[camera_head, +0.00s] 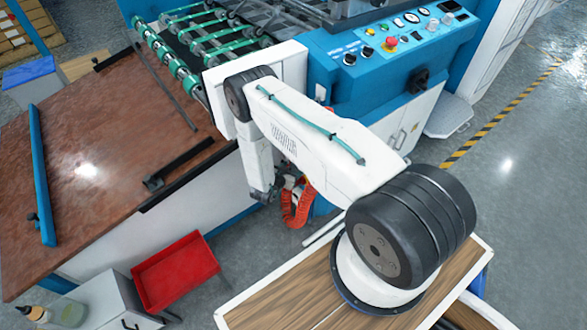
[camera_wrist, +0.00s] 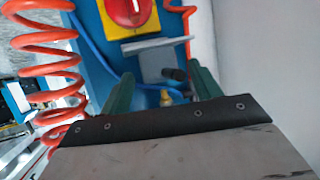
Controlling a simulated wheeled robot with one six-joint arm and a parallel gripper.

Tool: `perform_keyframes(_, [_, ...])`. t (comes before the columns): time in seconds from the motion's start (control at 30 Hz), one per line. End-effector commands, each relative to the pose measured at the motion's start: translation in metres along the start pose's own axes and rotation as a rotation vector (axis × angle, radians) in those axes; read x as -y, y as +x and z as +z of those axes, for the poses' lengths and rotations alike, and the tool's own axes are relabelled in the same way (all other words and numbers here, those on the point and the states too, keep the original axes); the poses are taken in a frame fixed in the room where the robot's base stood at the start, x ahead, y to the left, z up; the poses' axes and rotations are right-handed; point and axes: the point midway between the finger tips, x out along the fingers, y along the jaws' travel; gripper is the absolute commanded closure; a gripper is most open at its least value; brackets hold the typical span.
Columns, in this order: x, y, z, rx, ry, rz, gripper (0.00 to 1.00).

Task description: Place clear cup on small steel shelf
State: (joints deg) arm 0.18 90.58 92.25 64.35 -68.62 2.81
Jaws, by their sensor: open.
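A clear, greenish, see-through cup (camera_head: 68,312) appears to stand on a white cabinet at the bottom left of the head view. The fingers point at a blue panel. A thin grey metal ledge (camera_wrist: 155,43), which may be the small steel shelf, juts out just beyond the fingertips, below a red knob on a yellow plate. I cannot tell whether the fingers touch anything. In the head view my arm reaches to the machine, far from the cup.
A bottle (camera_head: 35,313) stands left of the cup. A red tray (camera_head: 175,272) is beside the white cabinet (camera_head: 110,298). A brown table (camera_head: 90,170) fills the left. The blue machine (camera_head: 385,75) stands behind my arm. An orange coiled hose (camera_wrist: 45,65) hangs near my gripper.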

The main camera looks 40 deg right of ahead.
Motion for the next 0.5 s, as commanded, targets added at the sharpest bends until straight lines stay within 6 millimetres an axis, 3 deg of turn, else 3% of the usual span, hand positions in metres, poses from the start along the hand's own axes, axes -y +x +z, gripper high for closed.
perform_keyframes(0.3, [0.001,-0.069,0.0,0.0,-0.002,-0.004,0.37])
perform_keyframes(0.5, [0.0,-0.095,0.0,0.0,-0.001,-0.001,0.37])
